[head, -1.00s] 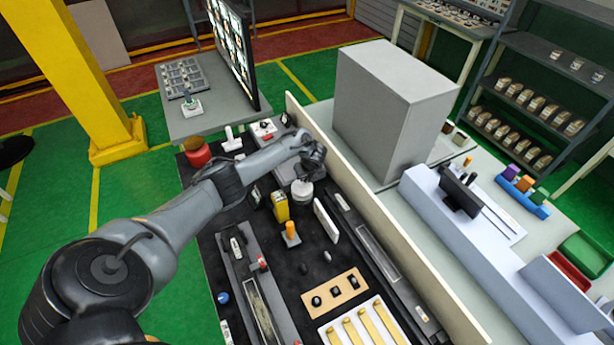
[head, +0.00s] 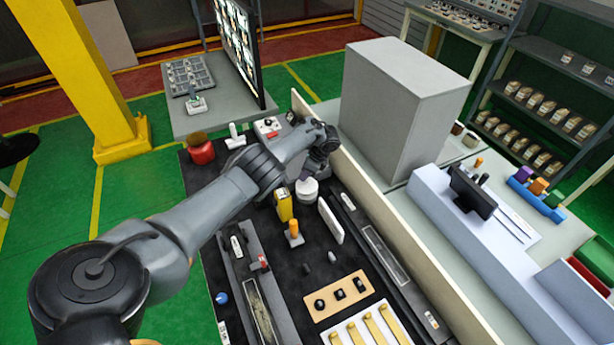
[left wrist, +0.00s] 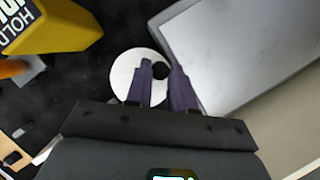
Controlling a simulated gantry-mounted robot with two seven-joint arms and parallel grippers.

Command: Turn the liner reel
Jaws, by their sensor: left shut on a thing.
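The liner reel appears to be the white round piece (head: 307,192) on the black mat, just below the end of my left arm in the head view. In the left wrist view it is a white disc (left wrist: 126,72) with a small black knob (left wrist: 160,71) off its middle. My left gripper (head: 306,177) is over the reel. Its purple fingers (left wrist: 162,70) are on either side of the knob and shut on it. The fingers and gripper body hide part of the disc. My right gripper is not in view.
A yellow box (head: 284,206) and an orange-topped post (head: 294,230) stand close to the reel. A grey flat-topped block (left wrist: 235,45) is right beside it in the wrist view. A cream partition (head: 375,190) runs along the right, with a large grey cabinet (head: 395,105) behind.

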